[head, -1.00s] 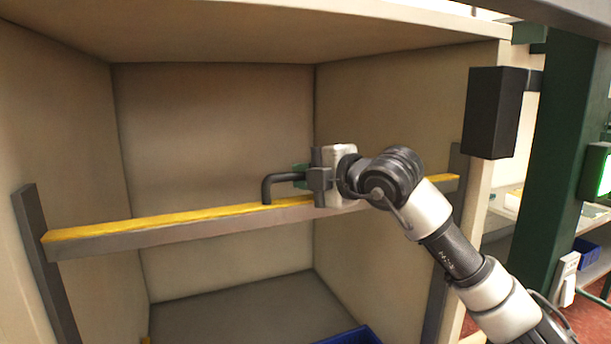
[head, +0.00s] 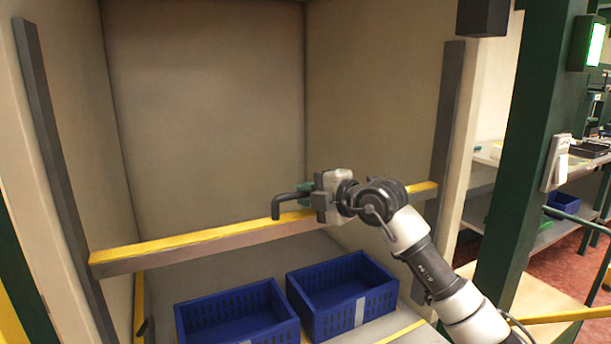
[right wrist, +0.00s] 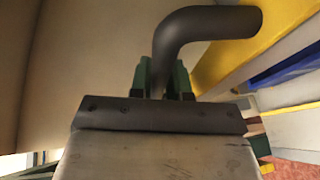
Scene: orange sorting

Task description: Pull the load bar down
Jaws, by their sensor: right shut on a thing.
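The load bar (head: 190,245) is a grey bar with a yellow top, spanning the front of a beige bay between two dark upright rails. A dark bent handle (head: 276,206) stands up from the bar near its middle. My right gripper (head: 305,194) is shut on this handle. In the right wrist view the green fingers close around the handle (right wrist: 210,20), whose bent end reaches up and right past them. My left gripper is not in view.
Dark rails (head: 62,170) flank the bay. A dark green post (head: 530,150) stands at the right.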

